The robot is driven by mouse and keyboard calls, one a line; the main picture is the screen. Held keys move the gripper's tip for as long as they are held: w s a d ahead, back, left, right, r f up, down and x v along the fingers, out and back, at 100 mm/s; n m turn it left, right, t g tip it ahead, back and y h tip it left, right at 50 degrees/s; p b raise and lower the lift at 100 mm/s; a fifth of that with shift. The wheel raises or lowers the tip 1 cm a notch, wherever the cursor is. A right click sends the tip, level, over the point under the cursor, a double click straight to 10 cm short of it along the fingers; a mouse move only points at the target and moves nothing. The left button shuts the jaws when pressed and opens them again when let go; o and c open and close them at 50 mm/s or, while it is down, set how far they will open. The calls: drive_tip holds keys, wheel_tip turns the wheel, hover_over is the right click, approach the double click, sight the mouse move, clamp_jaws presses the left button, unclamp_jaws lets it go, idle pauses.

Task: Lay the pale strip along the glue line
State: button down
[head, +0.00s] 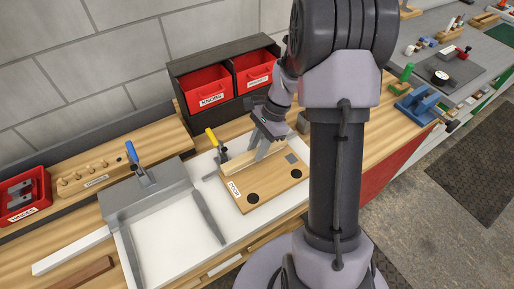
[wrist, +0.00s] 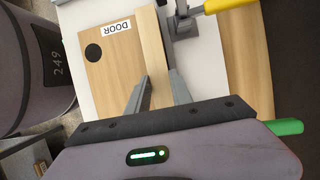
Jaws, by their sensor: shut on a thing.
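The wooden board marked DOOR (head: 270,184) lies on the white work surface, with two dark round spots on it. In the wrist view the board (wrist: 105,68) is at the upper left. The pale strip (wrist: 152,50) runs along one long edge of the board. It also shows in the head view at the board's back edge (head: 238,162). My gripper (wrist: 160,90) is shut on the strip, with a grey finger on each side. In the head view my gripper (head: 263,146) is above the board's back edge. I cannot make out the glue line, nor whether the strip touches the board.
A yellow-handled clamp (head: 213,139) stands just behind the strip's left end. A blue-handled clamp (head: 135,158) stands on a grey block to the left. Red bins (head: 208,87) sit in a dark rack behind. The white surface (head: 170,240) left of the board is mostly clear.

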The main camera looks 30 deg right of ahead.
drive_tip(key=shift+f+b, duration=0.4)
drive_tip(key=shift+f, duration=0.1)
drive_tip(key=c, duration=1.1)
unclamp_jaws()
drive_tip(key=shift+o, duration=0.2)
drive_tip(key=p+v, duration=0.6)
drive_tip(key=v, duration=1.1)
drive_tip(key=shift+d+r, duration=0.15)
drive_tip(key=shift+r, duration=0.05)
